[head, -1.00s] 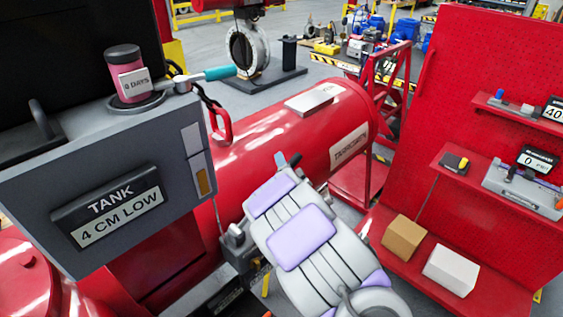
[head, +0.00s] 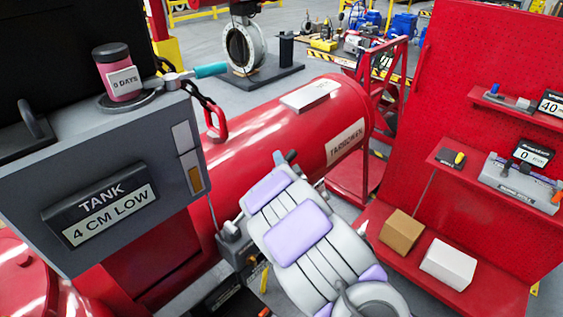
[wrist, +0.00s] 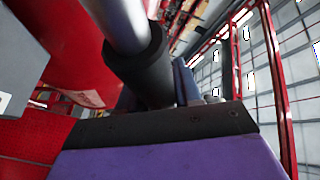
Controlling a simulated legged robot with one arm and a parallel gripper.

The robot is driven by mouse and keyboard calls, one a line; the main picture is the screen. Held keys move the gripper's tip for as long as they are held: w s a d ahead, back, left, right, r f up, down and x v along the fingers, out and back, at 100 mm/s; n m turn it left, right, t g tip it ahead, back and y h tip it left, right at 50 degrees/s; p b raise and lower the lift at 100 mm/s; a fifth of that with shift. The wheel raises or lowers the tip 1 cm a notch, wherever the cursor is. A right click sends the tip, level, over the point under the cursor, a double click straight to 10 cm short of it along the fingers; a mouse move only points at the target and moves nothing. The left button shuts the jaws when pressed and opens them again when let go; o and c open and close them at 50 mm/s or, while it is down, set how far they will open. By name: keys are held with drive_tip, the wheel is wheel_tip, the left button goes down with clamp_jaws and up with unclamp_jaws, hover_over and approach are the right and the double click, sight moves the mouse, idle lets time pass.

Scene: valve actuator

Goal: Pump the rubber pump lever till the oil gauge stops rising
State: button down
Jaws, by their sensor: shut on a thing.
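In the wrist view a black rubber sleeve (wrist: 142,65) on a bare metal rod runs down to my gripper (wrist: 168,95). It looks like the pump lever, and my gripper is shut on it; a blue-grey finger shows just right of the sleeve. In the head view my purple-and-white arm hides most of the lever, and only the tip of my gripper (head: 285,160) shows. The likely oil gauge is a narrow window (head: 194,178) on the grey cabinet, with an orange fill in its lower part. The tank sign (head: 102,210) reads "4 CM LOW".
A red tank (head: 270,130) lies behind my arm. A red shelf rack (head: 440,200) with boxes stands at the right.

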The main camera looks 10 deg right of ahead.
drive_tip(key=shift+a+f, duration=0.1)
drive_tip(key=f+m+p, duration=0.1)
drive_tip(key=f, duration=0.1)
drive_tip(key=w+d+f+m+g+p, duration=0.1)
drive_tip(key=f+p, duration=0.1)
drive_tip(key=f, duration=0.1)
drive_tip(key=f+g+p, duration=0.1)
drive_tip(key=f, duration=0.1)
drive_tip(key=shift+w+d+f+m+p, duration=0.15)
drive_tip(key=shift+d+f+m+p, duration=0.2)
drive_tip(key=shift+d+m+p, duration=0.05)
drive_tip(key=shift+f+y, duration=0.4)
drive_tip(key=shift+f, duration=0.25)
drive_tip(key=c, duration=0.9)
unclamp_jaws()
drive_tip(key=shift+w, duration=0.1)
drive_tip(key=shift+o, duration=0.2)
